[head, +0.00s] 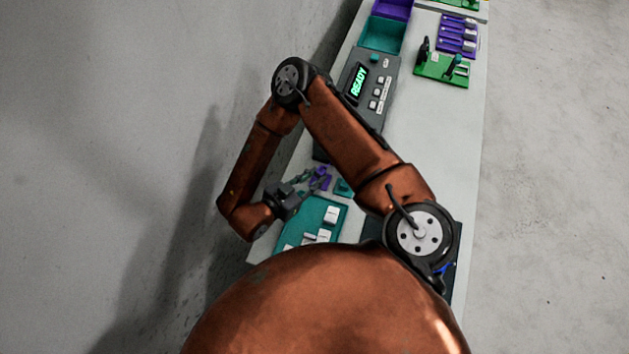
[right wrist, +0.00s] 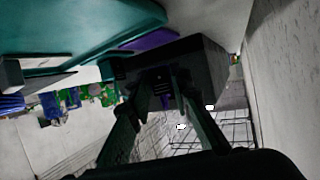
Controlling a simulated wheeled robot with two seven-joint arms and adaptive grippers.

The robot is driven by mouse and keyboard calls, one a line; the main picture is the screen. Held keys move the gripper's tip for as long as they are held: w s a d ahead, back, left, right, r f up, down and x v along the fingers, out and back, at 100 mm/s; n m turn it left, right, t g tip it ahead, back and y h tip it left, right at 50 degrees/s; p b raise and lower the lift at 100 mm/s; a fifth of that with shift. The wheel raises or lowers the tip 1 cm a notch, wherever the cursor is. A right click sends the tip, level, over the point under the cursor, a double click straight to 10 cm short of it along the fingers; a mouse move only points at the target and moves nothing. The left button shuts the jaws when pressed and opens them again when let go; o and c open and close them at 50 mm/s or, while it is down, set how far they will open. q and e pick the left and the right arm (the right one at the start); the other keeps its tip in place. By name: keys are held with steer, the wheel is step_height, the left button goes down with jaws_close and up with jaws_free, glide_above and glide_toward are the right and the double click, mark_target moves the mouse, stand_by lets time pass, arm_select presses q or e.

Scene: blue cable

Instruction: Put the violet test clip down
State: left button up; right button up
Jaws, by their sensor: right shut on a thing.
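My right gripper (head: 306,183) is shut on the violet test clip (head: 321,178) near the left edge of the table, beside the grey instrument's near end. In the right wrist view my gripper fingers (right wrist: 160,88) reach away from the camera, with a small, dark violet part of the clip (right wrist: 165,101) between them. The view is too dark to show whether the clip touches anything below. A teal tray (head: 336,204) with white labels lies just below the gripper in the head view. My left gripper is not in view.
A grey instrument (head: 357,73) with a lit READY display stands further along the table. Beyond it are a teal bin (head: 382,36) and a violet bin (head: 394,8). Green boards (head: 434,68) and a violet rack (head: 457,36) stand at the right. The table's right middle (head: 430,125) is clear.

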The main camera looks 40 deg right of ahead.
steer(key=shift+f, duration=1.45)
steer(key=shift+f, duration=0.1)
steer(key=o, duration=0.8)
steer(key=shift+a+r, duration=0.1)
steer(key=shift+r, duration=0.1)
steer(key=p+v, duration=0.1)
steer(key=v, duration=1)
steer(key=shift+a+r, duration=0.1)
steer(key=shift+a, duration=0.3)
